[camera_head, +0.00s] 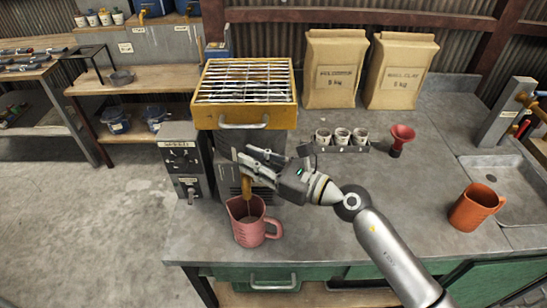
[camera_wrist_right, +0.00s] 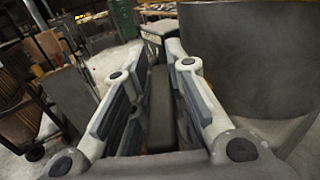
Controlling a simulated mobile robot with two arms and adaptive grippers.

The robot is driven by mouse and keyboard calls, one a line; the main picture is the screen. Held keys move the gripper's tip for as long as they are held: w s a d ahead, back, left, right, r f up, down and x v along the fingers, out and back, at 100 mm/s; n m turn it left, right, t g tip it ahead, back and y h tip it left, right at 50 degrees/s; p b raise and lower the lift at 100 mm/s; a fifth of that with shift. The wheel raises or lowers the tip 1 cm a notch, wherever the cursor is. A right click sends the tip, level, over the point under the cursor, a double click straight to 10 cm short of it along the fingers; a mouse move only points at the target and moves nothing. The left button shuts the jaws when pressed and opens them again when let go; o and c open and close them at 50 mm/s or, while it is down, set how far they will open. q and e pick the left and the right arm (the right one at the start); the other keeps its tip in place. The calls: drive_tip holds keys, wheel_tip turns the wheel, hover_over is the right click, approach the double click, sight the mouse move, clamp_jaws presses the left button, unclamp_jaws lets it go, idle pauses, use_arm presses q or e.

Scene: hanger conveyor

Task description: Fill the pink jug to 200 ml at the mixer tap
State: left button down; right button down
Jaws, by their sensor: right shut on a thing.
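The pink jug (camera_head: 272,236) stands upright on the front edge of the grey counter, below the mixer (camera_head: 285,118) with its yellow-rimmed grate. A brown spout or stream (camera_head: 247,186) comes down from the mixer tap over the jug's mouth; I cannot tell where tap ends and liquid begins. Something brownish shows inside the jug, its level unreadable. My right gripper (camera_head: 250,159) is at the mixer's front, above the jug, shut on what looks like the tap's lever, mostly hidden by the fingers. A dark bar (camera_wrist_right: 160,110) shows between the fingers in the right wrist view. My left gripper is out of view.
An orange mug (camera_head: 475,207) stands at the right by a sink (camera_head: 500,180). A rack of cups (camera_head: 342,139), a red funnel (camera_head: 401,137) and two paper bags (camera_head: 334,70) stand behind my right arm. A control box (camera_head: 181,160) is left of the mixer.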

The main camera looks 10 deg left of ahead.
idle(0.5)
drive_tip(key=c, duration=1.4)
unclamp_jaws()
drive_tip(key=v, duration=1.2)
drive_tip(key=shift+s, duration=0.1)
